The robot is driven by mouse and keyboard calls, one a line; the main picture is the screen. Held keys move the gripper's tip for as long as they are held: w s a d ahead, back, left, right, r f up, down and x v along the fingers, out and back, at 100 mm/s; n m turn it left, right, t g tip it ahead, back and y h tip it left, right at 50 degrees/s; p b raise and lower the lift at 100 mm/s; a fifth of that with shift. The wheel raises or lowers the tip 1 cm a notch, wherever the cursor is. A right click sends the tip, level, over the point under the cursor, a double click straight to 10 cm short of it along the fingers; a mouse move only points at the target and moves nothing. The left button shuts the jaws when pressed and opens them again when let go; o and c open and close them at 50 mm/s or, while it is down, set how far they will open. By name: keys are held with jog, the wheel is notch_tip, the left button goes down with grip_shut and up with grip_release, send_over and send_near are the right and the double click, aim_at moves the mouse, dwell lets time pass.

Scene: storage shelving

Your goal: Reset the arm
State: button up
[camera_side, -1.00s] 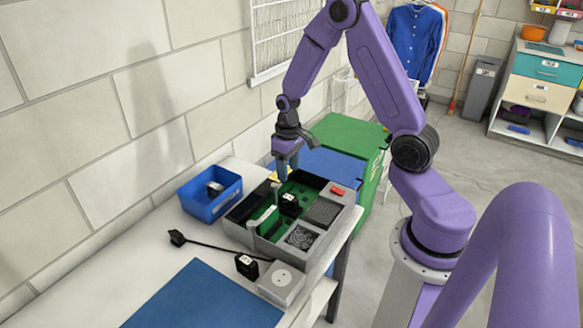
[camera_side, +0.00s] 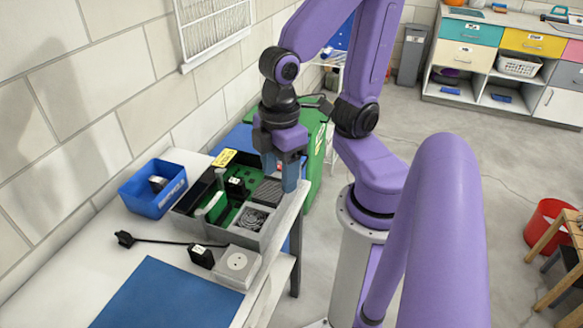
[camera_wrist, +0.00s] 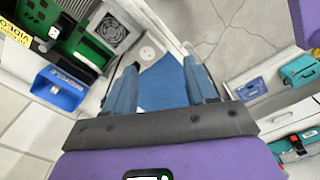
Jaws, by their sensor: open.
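My gripper (camera_side: 280,178) is open, with its blue fingers pointing down. In the side view it is above or in front of the right edge of a grey divided box (camera_side: 206,228); the exact height is hard to judge. In the wrist view the fingers (camera_wrist: 161,66) stand wide apart with nothing between them, and a blue mat (camera_wrist: 163,88) shows on the table behind the gap. The box holds green boards and a black block (camera_side: 236,187). The gripper hides part of the box's back right.
A blue bin (camera_side: 148,203) stands left of the box, by the wall. A black cable with a plug (camera_side: 124,239), a socket plate (camera_side: 237,264) and the blue mat (camera_side: 165,297) lie in front. Green and blue bins stand behind the table. Floor to the right is mostly open.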

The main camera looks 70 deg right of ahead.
jog(key=shift+s+d+r+n, duration=0.15)
jog(key=shift+s+n, duration=0.1)
jog(key=shift+s, duration=0.35)
jog(key=shift+s+d+r+n, duration=0.1)
jog(key=shift+s+n, duration=0.15)
jog(key=shift+s, duration=0.35)
dwell(1.1)
